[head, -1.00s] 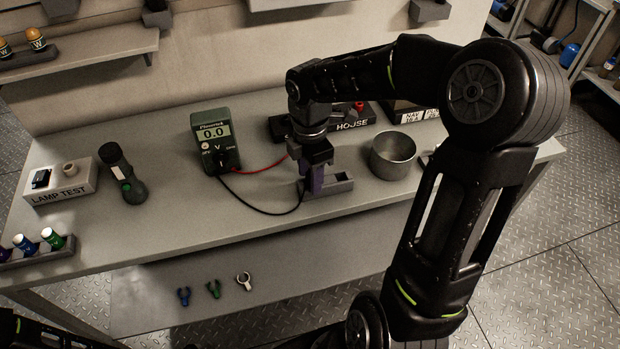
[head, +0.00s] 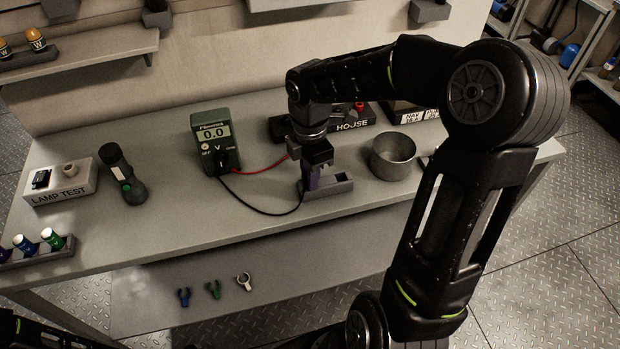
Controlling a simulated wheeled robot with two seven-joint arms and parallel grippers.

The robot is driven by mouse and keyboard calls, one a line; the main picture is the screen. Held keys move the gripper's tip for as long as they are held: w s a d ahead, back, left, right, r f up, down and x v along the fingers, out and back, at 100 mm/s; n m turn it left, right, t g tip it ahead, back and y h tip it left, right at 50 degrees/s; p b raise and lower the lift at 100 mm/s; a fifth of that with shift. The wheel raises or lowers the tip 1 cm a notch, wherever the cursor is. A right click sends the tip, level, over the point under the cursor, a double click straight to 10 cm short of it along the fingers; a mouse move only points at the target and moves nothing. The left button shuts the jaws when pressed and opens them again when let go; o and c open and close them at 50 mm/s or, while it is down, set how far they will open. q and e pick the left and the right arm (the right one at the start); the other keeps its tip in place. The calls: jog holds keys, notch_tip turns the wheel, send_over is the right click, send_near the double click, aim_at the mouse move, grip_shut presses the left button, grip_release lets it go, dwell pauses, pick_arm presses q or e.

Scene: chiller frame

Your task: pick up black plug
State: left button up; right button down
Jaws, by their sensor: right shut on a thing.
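My right gripper (head: 312,182) points down at the small grey holder (head: 338,187) on the bench, in front of the meter's leads. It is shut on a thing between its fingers. The black lead (head: 262,209) runs from the green meter (head: 215,143) along the bench and ends at these fingers, so the thing held appears to be the black plug. The plug itself is mostly hidden by the fingers, and I cannot tell whether it is still seated in the holder. My left gripper is not in view.
A metal cup (head: 392,157) stands close to the right of the holder. A dark box marked HOUSE (head: 350,125) lies behind my gripper. A red lead (head: 262,169) runs toward it. A flashlight (head: 122,175) and lamp test box (head: 60,184) stand left. The front middle bench is clear.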

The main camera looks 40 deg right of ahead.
jog(key=shift+r, duration=0.1)
notch_tip(320, 180, up, 10)
jog(key=shift+f+b, duration=0.1)
jog(key=shift+b, duration=0.25)
